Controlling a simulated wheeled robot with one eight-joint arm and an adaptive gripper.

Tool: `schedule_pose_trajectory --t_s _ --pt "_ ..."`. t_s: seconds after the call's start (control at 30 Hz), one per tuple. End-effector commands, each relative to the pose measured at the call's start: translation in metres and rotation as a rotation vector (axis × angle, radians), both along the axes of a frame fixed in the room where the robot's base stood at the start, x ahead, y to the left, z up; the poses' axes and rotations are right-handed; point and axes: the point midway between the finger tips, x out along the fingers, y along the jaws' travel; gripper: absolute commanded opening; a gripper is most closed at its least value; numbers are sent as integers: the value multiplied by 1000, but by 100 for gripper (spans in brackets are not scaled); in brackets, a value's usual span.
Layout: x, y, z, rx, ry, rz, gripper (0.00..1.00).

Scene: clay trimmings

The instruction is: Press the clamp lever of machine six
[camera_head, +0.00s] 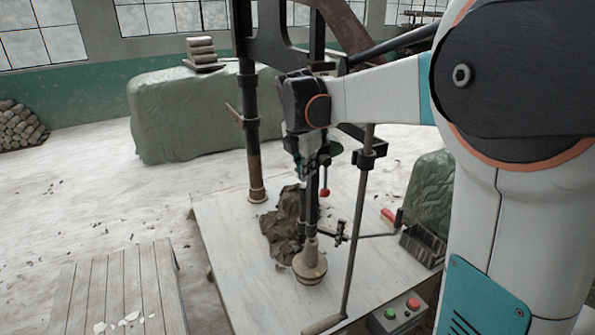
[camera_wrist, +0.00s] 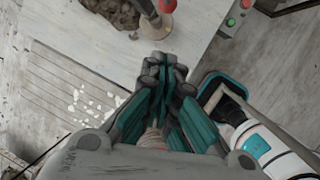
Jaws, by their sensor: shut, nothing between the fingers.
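A machine with dark upright posts stands on a pale table (camera_head: 225,235). A lever with a red ball knob (camera_head: 325,192) hangs beside its middle column; a red knob (camera_wrist: 166,6) also shows at the top edge of the wrist view. I cannot tell whether this is the clamp lever, and no number six is readable. My gripper (camera_wrist: 162,68) is shut and empty in the wrist view, apart from the red knob. In the head view my wrist and gripper overlap the machine, so the fingertips are hard to make out.
A dark clay lump (camera_head: 284,225) lies by the column's round base (camera_head: 309,265). A button box (camera_head: 398,314) with red and green buttons sits at the table's front right. A long rod (camera_head: 357,225) stands in front. A wooden pallet (camera_head: 118,290) lies at lower left.

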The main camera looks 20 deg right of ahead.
Motion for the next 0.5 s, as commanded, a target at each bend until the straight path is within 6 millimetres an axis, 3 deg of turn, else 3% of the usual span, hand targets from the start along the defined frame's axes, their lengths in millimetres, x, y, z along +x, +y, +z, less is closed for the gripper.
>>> schedule_pose_trajectory --t_s 0.5 --pt "1 -2 -2 -3 5 10 0"
